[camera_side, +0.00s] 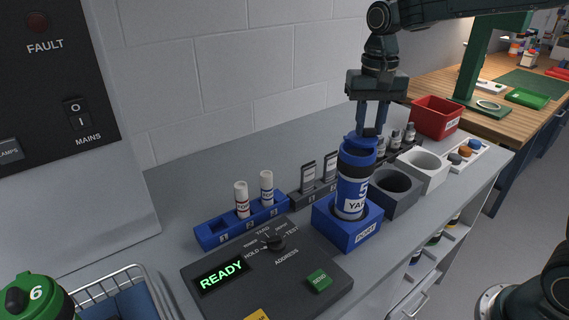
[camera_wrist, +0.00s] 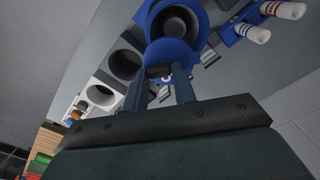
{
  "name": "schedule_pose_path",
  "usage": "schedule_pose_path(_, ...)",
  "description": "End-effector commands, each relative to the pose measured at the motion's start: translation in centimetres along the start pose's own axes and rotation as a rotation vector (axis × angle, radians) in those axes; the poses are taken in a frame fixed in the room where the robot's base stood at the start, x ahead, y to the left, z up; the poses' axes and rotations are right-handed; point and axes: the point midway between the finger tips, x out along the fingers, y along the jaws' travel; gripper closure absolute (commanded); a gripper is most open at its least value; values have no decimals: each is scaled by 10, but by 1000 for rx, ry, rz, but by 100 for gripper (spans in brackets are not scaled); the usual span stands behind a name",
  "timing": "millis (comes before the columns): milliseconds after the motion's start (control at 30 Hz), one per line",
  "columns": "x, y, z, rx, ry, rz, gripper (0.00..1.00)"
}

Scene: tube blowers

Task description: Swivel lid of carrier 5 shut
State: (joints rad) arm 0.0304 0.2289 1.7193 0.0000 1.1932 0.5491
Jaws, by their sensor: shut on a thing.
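Carrier 5 (camera_side: 352,185) is a blue canister with a black band and a white label, standing nearly upright in the blue port block (camera_side: 346,233). Its blue lid (camera_side: 360,143) is at the top, under my gripper (camera_side: 371,132). In the wrist view the carrier's dark round mouth (camera_wrist: 176,22) shows uncovered. The lid (camera_wrist: 172,52) shows there as a blue disc offset from the mouth towards my gripper (camera_wrist: 160,74). My fingers point down and are shut on a small dark part of the lid. The fingers hide some of this grip.
A grey holder (camera_side: 393,190) and a white holder (camera_side: 425,165) stand close to the right. A blue rack (camera_side: 240,222) with two white tubes is to the left. The console (camera_side: 265,280) reads READY in front. A red bin (camera_side: 436,115) stands behind right.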

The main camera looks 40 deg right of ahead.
Motion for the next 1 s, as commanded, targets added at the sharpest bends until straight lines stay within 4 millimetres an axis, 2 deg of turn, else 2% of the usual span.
schedule_pose_path(700, -1, -8, 31, 674, 1, -1, 96)
schedule_pose_path(1000, 0, -15, 39, 897, 0, -1, 96)
